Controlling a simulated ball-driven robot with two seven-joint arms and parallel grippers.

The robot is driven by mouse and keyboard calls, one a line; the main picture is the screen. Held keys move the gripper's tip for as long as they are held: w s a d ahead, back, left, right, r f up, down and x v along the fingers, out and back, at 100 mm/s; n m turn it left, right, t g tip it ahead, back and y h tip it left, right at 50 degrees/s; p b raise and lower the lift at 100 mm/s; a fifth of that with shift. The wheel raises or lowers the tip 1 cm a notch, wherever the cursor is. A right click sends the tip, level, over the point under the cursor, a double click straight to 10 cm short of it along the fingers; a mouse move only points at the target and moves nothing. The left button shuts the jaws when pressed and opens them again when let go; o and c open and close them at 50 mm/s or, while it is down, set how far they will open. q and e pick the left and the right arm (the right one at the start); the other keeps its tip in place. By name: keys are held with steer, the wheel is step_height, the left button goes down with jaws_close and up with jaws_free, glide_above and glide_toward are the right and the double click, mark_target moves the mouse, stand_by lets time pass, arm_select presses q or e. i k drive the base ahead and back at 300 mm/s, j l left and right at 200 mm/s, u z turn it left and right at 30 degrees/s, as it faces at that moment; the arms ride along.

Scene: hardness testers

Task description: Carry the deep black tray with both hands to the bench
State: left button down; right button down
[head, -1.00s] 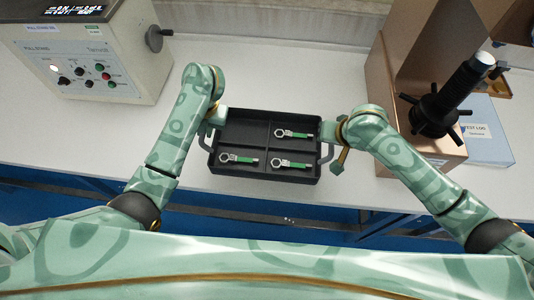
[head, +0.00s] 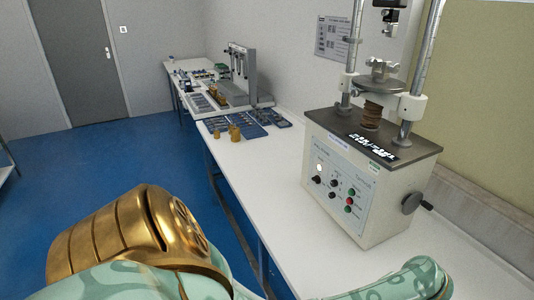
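The deep black tray is not in view now; one second ago it lay on the white bench between my two grippers. The white bench (head: 262,160) runs from the lower right away to the far left along the wall. Neither gripper is in view now. Parts of my green and gold arm fill the bottom of the head view.
A hardness tester (head: 352,200) with a side knob and two tall columns stands on the bench at right. Small brass weights (head: 234,132), blue trays (head: 258,120) and a grey stand (head: 238,72) lie farther along. Bare bench top lies between. Blue floor (head: 100,160) is open at left.

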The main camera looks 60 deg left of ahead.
mark_target(245, 164)
steer(key=j, duration=2.75)
steer(key=i+j, duration=0.15)
steer(key=j, duration=2.55)
